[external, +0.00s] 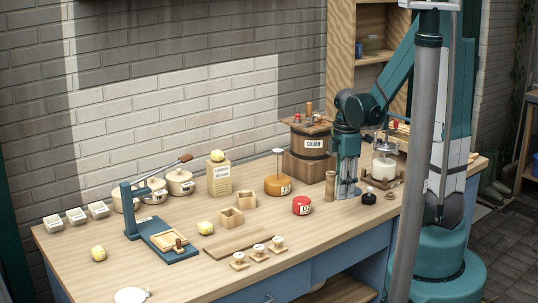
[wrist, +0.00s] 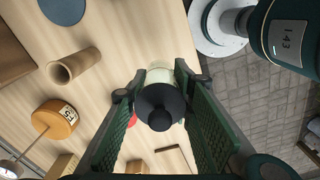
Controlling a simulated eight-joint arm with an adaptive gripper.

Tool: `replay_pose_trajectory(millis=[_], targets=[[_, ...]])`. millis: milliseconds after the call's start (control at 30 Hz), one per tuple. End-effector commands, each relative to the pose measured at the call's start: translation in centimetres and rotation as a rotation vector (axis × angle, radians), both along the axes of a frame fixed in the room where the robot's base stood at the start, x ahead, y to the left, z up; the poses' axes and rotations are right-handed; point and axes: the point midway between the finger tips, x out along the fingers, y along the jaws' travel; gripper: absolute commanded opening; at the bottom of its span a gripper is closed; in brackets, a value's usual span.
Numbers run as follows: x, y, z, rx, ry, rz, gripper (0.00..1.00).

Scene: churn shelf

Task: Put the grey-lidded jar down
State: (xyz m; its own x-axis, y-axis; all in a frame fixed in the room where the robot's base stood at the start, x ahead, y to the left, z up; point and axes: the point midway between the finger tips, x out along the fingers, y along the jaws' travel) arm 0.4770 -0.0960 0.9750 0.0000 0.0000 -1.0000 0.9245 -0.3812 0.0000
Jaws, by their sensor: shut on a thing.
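The grey-lidded jar (wrist: 160,104) is between the fingers of my gripper (wrist: 158,112) in the wrist view. Its lid is dark grey with a round knob, and part of a pale body shows behind it. The fingers are shut on it, one on each side. In the external view my gripper (external: 348,190) points down, low over the right part of the bench, just right of a wooden cylinder (external: 330,186). The fingers mostly hide the jar there. I cannot tell whether its base touches the bench.
A red round container (external: 302,206) stands left of my gripper, with an orange one (external: 278,185) beyond. A small black-knobbed item (external: 369,197) is close on the right. Bare bench lies in front.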

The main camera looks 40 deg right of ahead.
Motion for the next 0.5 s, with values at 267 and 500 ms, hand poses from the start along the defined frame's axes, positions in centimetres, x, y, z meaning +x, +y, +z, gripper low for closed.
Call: replay_pose_trajectory(millis=[267,500], targets=[[0.0,0.0,-2.9,0.0,0.0,0.0,0.0],[0.0,0.0,-3.4,0.0,0.0,0.0,0.0]])
